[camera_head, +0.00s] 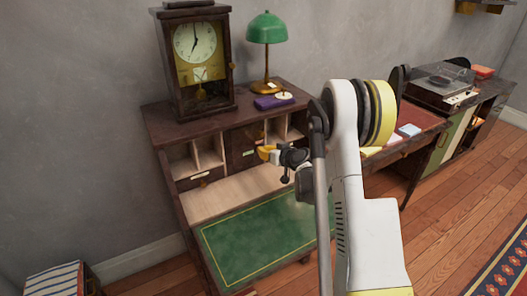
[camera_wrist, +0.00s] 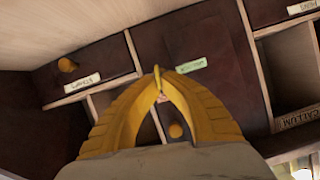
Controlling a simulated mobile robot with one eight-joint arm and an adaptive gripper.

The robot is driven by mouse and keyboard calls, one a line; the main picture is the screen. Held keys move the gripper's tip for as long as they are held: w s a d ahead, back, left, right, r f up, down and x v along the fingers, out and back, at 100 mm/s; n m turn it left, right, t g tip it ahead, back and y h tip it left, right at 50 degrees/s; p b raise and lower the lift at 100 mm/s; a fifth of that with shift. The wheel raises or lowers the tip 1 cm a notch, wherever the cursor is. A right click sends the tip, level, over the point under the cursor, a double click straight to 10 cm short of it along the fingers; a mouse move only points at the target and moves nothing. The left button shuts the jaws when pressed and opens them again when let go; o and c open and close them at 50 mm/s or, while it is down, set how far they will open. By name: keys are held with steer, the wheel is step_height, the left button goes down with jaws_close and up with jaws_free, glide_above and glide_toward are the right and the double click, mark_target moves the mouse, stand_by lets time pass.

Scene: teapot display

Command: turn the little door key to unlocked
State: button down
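The little door (camera_wrist: 200,60) is a dark brown panel with a green label in the middle of the wrist view. In the head view the little door (camera_head: 241,143) is in the centre of the desk's upper cubbies, partly behind my gripper. My gripper (camera_head: 263,152) is at the door's front, its yellow fingers drawn together. In the wrist view my gripper (camera_wrist: 159,76) has its fingertips nearly touching. A small brassy bit, seemingly the little door key (camera_wrist: 163,97), shows between them. Most of it is hidden, so I cannot tell which way it is turned.
On the desk top stand a clock (camera_head: 196,60) and a green lamp (camera_head: 267,28). The green writing surface (camera_head: 255,245) below is clear.

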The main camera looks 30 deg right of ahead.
steer(key=m+y, duration=0.2)
steer(key=m, duration=0.1)
steer(key=shift+d+f, duration=0.1)
steer(key=shift+d, duration=0.15)
steer(key=m+y, duration=0.2)
steer(key=m, duration=0.1)
steer(key=shift+d+f+t, duration=0.15)
steer(key=shift+t, duration=0.25)
steer(key=m, duration=0.1)
steer(key=m+y, duration=0.1)
steer(key=m, duration=0.1)
steer(key=shift+d+f+t, duration=0.1)
steer(key=shift+f+t, duration=0.1)
steer(key=shift+t, duration=0.2)
steer(key=shift+f+m+t+y, duration=0.15)
steer(key=shift+m+t+y, duration=0.5)
steer(key=shift+m, duration=0.95)
steer(key=c, duration=1.6)
jaws_free()
steer(key=shift+c, duration=0.2)
